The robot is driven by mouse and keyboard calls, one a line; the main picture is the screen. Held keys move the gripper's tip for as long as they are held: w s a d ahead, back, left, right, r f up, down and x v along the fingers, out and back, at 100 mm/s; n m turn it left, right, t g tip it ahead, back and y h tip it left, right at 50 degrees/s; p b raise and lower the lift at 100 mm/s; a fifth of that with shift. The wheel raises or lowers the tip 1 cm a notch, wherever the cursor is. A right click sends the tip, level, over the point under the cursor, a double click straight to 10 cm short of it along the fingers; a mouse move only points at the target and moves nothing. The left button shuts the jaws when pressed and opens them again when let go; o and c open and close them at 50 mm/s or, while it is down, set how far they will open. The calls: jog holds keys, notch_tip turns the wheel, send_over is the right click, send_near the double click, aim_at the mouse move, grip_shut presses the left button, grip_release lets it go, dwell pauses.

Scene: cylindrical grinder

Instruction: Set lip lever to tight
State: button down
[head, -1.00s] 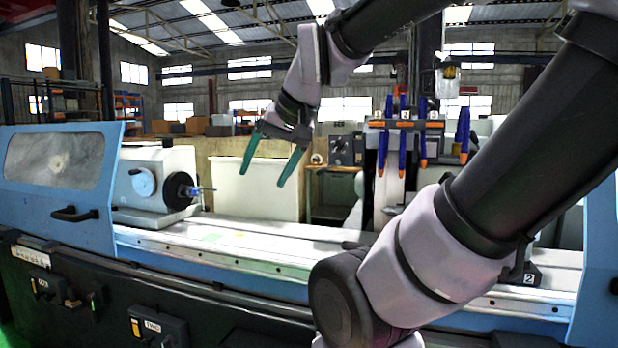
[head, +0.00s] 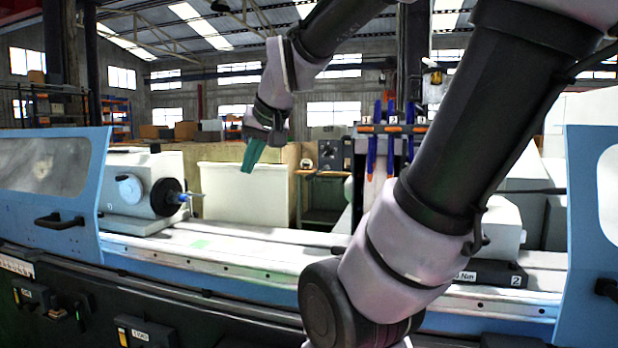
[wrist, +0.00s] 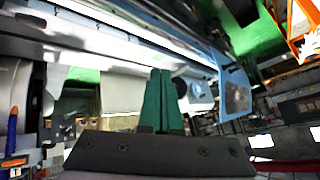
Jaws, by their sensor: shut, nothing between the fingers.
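My gripper (head: 249,168) is shut and empty, its two green fingers together, pointing down. It is in the air above the grinder bed in the head view, with no contact visible. The closed fingers also show in the wrist view (wrist: 162,100). I cannot make out a part marked as the lip lever. The lower front panel carries a dark switch box (head: 147,332) with a yellow-orange piece and a small unreadable label. Another dark box (head: 35,298) with an orange piece sits to its left. My gripper is well above both boxes.
A workhead (head: 140,185) with a dark chuck stands at the left of the bed (head: 225,245). Blue guard doors stand at left (head: 95,190) and right (head: 585,200). Blue-and-orange tools (head: 372,145) hang on a rack behind. My arm hides part of the right side.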

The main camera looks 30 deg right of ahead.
jog(key=w+d+f+n+t+h, duration=0.1)
jog(key=w+d+n+t, duration=0.3)
jog(key=w, duration=0.9)
jog(key=w+d+f+t+h, duration=0.1)
jog(key=w+d, duration=0.5)
jog(key=w, duration=0.7)
jog(key=w+d+f+n+t+h, duration=0.1)
jog(key=w+d+n+t, duration=0.15)
jog(key=w+d, duration=0.7)
jog(key=w+d+f+t+h, duration=0.35)
jog(key=w+d+f, duration=0.25)
jog(key=w+d, duration=0.25)
jog(key=s+d+f+m+t+h, duration=0.1)
jog(key=s+d+f+h, duration=0.1)
jog(key=d, duration=0.3)
jog(key=s+d+f+m+t+h, duration=0.1)
jog(key=d+f+h, duration=0.3)
jog(key=d, duration=0.1)
jog(key=shift+s+d, duration=0.25)
jog(key=shift+s, duration=0.1)
jog(key=shift+w, duration=0.1)
